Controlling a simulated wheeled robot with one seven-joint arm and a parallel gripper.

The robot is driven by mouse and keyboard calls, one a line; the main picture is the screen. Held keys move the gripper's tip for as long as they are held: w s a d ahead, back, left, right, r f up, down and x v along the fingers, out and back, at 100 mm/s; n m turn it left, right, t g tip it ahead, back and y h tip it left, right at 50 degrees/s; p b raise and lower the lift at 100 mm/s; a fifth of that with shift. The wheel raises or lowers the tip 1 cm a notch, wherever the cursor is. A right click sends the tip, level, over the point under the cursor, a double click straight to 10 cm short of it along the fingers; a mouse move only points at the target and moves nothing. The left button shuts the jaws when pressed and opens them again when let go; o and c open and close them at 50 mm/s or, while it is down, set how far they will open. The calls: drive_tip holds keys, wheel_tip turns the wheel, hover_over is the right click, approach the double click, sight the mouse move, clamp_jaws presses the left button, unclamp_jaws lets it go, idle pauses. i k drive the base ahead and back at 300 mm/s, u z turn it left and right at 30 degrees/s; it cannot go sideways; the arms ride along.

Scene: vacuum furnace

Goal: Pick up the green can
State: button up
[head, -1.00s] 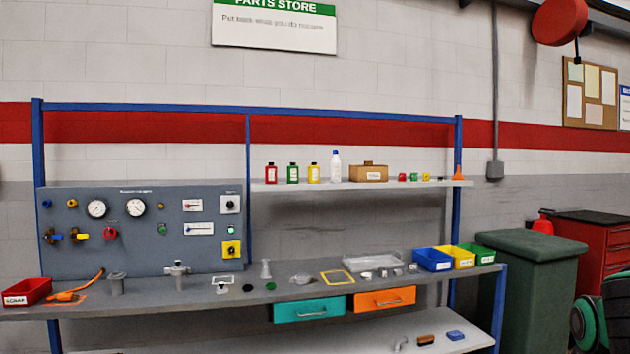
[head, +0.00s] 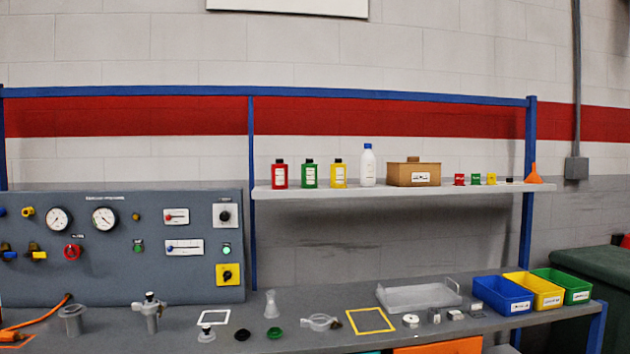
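The green can (head: 310,174) has a black cap and a white label. It stands upright on the upper grey shelf (head: 300,192), between a red can (head: 280,174) on its left and a yellow can (head: 339,174) on its right, with small gaps between them. Nothing hides it. My gripper is not in view.
A white bottle (head: 368,166) and a brown box (head: 413,173) stand farther right on the shelf. Below, the bench (head: 330,300) holds glass fittings, a clear tray (head: 418,296) and blue (head: 503,295), yellow and green bins. A gauge panel (head: 120,240) stands at left.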

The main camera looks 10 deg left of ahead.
sight(309, 171)
drive_tip(key=u, duration=0.45)
drive_tip(key=i, duration=0.95)
drive_tip(key=u, duration=0.7)
